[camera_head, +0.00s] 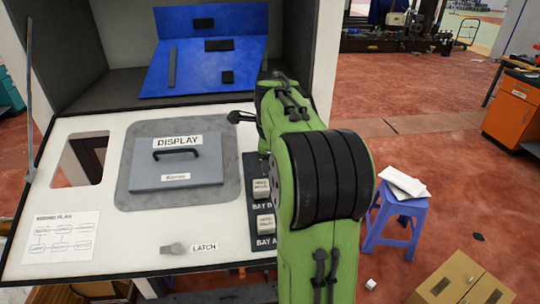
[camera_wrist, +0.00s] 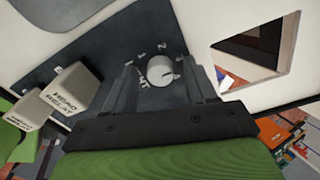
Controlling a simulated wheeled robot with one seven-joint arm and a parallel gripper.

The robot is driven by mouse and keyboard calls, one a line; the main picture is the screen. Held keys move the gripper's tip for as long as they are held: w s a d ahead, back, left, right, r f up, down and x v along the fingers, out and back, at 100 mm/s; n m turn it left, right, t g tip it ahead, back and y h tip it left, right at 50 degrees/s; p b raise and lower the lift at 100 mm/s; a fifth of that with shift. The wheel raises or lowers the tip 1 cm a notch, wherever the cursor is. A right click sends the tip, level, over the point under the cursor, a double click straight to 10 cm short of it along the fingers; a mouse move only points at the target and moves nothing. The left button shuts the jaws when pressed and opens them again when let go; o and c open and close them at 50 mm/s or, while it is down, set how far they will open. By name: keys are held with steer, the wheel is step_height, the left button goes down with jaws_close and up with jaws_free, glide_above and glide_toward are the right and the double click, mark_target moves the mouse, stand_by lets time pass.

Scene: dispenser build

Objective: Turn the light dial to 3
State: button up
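The light dial (camera_wrist: 160,68) is a round pale knob on a dark plate in the wrist view. Small white numbers stand around its far side, and a partly covered label lies below it. A small dark mark shows near its right edge; I cannot tell which number it is set to. My gripper (camera_wrist: 160,80) is open, with one dark finger on each side of the dial. I cannot tell whether either finger touches it. In the head view my green arm hides the dial.
Two pale relay blocks sit in the bays (camera_head: 262,189) (camera_head: 265,223), left of my arm. The white panel also bears a display cover (camera_head: 178,168) with a handle, a latch knob (camera_head: 175,249) and a square opening (camera_head: 84,160). A blue stool (camera_head: 398,215) stands right.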

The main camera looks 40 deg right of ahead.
steer(key=p+v, duration=0.2)
steer(key=v, duration=1.3)
steer(key=shift+r+p, duration=0.35)
steer(key=shift+s, duration=0.15)
steer(key=s+a+f+n+t+y, duration=0.1)
steer(key=s+a+f+n, duration=0.6)
steer(key=a+n, duration=0.4)
steer(key=s+a+f+n+t+y, duration=0.1)
steer(key=s+a+f+n, duration=0.6)
steer(key=a+n, duration=0.4)
steer(key=s+n, duration=0.1)
steer(key=n, duration=0.5)
steer(key=shift+s+a+f+y+b, duration=0.2)
steer(key=shift+a+f+y+b, duration=0.1)
steer(key=shift+y+b, duration=0.1)
